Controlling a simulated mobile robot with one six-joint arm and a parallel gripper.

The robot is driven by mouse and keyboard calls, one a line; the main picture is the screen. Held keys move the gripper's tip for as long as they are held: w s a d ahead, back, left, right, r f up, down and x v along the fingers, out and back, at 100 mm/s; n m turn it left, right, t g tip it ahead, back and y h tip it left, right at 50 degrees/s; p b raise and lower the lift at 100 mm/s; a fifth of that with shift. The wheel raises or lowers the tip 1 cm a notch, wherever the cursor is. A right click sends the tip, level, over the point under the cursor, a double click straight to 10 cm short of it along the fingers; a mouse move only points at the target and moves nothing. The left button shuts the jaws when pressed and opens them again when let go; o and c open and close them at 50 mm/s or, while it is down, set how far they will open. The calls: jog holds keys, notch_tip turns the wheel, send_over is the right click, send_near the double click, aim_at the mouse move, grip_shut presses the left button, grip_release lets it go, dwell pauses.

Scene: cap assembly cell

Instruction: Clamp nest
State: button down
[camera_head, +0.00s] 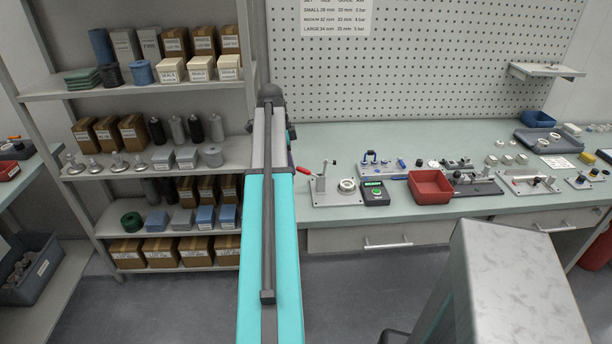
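I cannot tell for sure which fixture is the nest. Whether either lever is clamped does not show. My gripper is not visible; my teal column and arm fill the middle of the view.
A black box with a green display (375,194) and a red bin (430,187) stand on the bench (400,138) beside the first plate. A blue-handled fixture (381,167) is behind them. A loaded shelf rack (200,93) stands left. The bench's back left is clear.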

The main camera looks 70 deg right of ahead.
jog(key=shift+f, duration=0.75)
jog(key=shift+s+d+r, duration=0.1)
jog(key=shift+s, duration=0.1)
